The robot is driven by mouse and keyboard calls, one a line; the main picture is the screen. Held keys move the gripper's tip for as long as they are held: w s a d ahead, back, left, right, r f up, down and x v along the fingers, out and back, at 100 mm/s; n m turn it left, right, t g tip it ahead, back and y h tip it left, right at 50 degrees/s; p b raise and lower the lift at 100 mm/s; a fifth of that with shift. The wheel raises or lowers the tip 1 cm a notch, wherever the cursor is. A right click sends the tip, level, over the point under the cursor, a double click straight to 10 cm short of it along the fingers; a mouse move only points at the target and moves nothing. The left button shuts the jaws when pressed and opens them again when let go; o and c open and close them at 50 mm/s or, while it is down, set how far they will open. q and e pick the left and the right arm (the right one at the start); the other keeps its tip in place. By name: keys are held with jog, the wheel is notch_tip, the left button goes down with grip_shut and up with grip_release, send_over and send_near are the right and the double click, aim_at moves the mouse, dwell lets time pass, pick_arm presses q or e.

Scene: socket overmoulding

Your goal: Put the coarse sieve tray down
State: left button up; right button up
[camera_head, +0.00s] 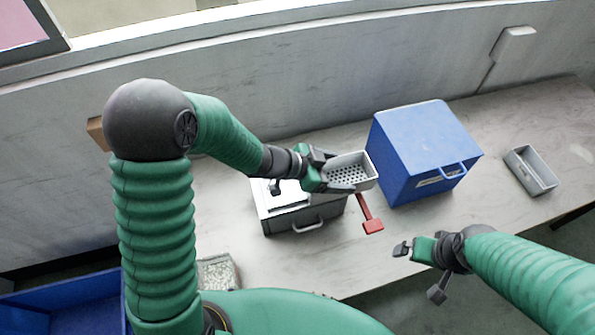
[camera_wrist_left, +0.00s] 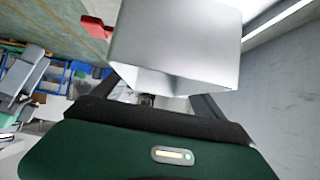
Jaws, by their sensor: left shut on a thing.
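The coarse sieve tray (camera_head: 349,174) is a small light grey tray with round holes in its floor. My left gripper (camera_head: 340,186) is shut on it and holds it above the right end of the grey box, near the blue box. In the left wrist view the tray (camera_wrist_left: 175,45) fills the upper middle, between the two dark fingers, with its smooth outer side showing. My right gripper (camera_head: 418,268) is over the front edge of the table, apart from any object.
A blue box (camera_head: 425,150) with a handle stands right of the sieve tray. A grey box (camera_head: 290,215) with a handle stands below the left gripper. A red piece (camera_head: 371,222) lies between them. Another grey tray (camera_head: 531,171) is at the far right. The table (camera_head: 500,215) is bare before it.

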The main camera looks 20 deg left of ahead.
pick_arm(q)
jog(key=a, duration=0.4)
jog(key=a+f, duration=0.1)
jog(key=a, duration=0.1)
jog(key=shift+w+a, duration=0.25)
jog(key=shift+a, duration=0.1)
jog(key=a, duration=0.2)
jog(key=s+a, duration=0.1)
jog(key=a, duration=0.1)
jog(key=shift+a+f+p, duration=0.15)
jog(key=shift+p, duration=0.2)
jog(key=f, duration=0.2)
jog(key=f+b, duration=0.1)
jog(key=shift+d+f, duration=0.25)
jog(key=shift+w+f, duration=0.1)
pick_arm(e)
jog(key=shift+w+a+f, duration=0.1)
jog(key=shift+w+a, duration=0.05)
jog(key=shift+w, duration=0.15)
